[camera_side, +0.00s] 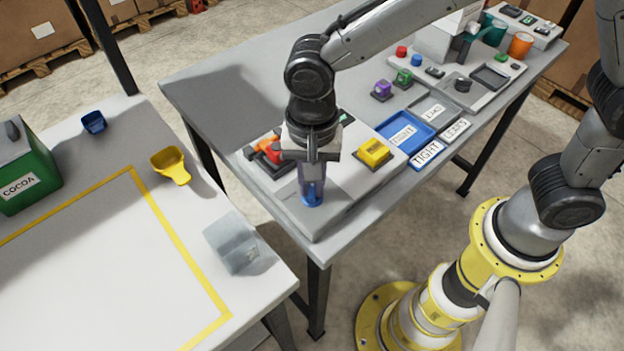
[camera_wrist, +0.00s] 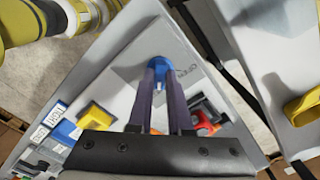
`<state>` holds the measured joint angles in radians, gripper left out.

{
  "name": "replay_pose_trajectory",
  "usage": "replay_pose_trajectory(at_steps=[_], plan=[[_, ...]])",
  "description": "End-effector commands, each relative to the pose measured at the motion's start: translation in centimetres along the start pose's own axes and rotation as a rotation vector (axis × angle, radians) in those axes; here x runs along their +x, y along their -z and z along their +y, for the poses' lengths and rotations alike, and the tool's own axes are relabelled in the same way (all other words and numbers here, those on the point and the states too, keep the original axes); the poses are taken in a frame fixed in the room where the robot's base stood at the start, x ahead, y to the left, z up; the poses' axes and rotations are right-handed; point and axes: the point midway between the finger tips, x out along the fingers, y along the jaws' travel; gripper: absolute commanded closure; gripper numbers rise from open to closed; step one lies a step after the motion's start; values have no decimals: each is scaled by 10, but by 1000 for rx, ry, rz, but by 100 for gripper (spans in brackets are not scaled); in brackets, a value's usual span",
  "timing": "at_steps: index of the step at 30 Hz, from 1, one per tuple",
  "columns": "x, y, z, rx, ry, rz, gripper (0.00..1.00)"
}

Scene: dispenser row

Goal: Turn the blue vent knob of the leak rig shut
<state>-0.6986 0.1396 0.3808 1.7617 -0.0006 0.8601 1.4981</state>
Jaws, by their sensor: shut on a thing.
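The leak rig (camera_side: 325,215) is a light grey, box-like unit on the grey table, and it fills the middle of the wrist view (camera_wrist: 150,50). Its blue vent knob (camera_side: 312,199) is at the near end of the rig, under my gripper. My gripper (camera_side: 312,188) points down and is shut on the blue knob. In the wrist view, my gripper (camera_wrist: 159,75) has its two fingers on either side of the blue knob (camera_wrist: 159,63). The fingers hide part of the knob, and I cannot tell its turn angle.
A yellow block (camera_side: 374,152) and a red-orange part (camera_side: 268,147) sit on the rig close to my gripper. Blue and grey labelled trays (camera_side: 405,135) lie to the right. A white table with a yellow scoop (camera_side: 171,165) and a clear block (camera_side: 231,243) stands at the left.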

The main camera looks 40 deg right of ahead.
Motion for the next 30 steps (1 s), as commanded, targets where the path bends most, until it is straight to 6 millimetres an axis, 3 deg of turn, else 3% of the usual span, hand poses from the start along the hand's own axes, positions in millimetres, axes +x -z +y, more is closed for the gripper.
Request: replay_pose_trajectory(at_steps=[8, 9, 13, 23, 30], plan=[[-2, 0, -1, 4, 5, 0, 100], [-2, 0, -1, 4, 5, 0, 76], [-2, 0, -1, 3, 4, 0, 52], [-3, 0, 0, 2, 2, 0, 52], [-34, 0, -1, 2, 8, 0, 52]])
